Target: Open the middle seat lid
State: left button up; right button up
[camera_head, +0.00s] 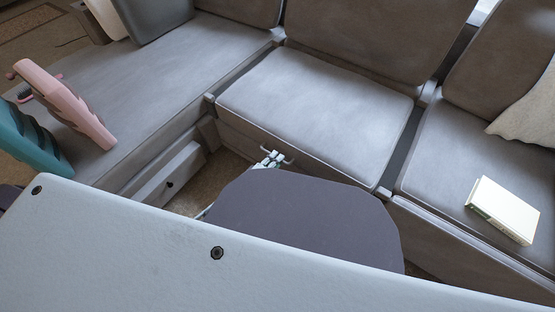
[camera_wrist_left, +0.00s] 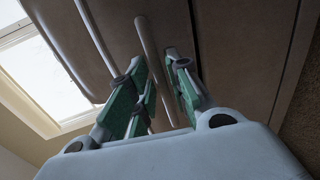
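The middle seat lid (camera_head: 315,108) is a grey cushioned seat of the sofa, lying flat and closed. A thin bar handle (camera_head: 287,160) sits on its front edge, and it also shows in the wrist view (camera_wrist_left: 149,48). My left gripper (camera_head: 271,157) is at this handle, mostly hidden behind my own arm in the head view. In the wrist view its green-padded fingers (camera_wrist_left: 156,75) stand apart, one on each side of the bar, with small gaps visible. My right gripper is not in view.
A book (camera_head: 503,209) lies on the right seat beside a pale pillow (camera_head: 530,110). A backrest (camera_head: 375,35) rises behind the middle seat. My own body fills the lower foreground.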

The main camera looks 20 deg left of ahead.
pick_arm(q)
jog(key=shift+x, duration=0.8)
grip_shut()
